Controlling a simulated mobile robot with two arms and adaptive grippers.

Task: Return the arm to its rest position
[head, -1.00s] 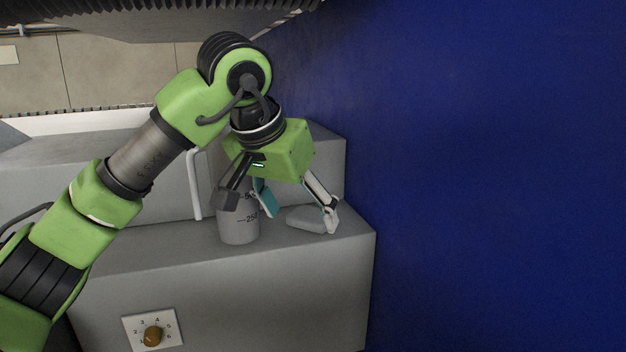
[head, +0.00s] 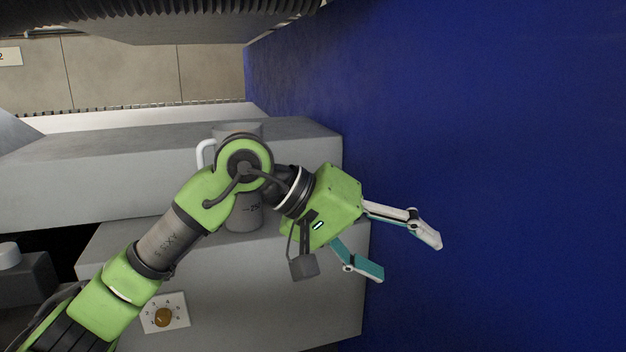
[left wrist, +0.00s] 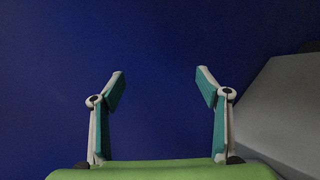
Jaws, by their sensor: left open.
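My left arm (head: 170,240) comes in from the lower left of the head view, its green links bent at the elbow. My left gripper (head: 405,262) points right, in front of the blue wall. Its two fingers are spread and nothing is between them. In the left wrist view the gripper (left wrist: 160,85) also shows open and empty against plain blue, with a grey surface at the right edge. My right gripper is in neither view.
A grey measuring jug (head: 243,214) with a white handle stands on the grey step, partly hidden behind my arm. A brown dial (head: 163,317) sits on the front face below. The blue wall (head: 500,150) fills the right side.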

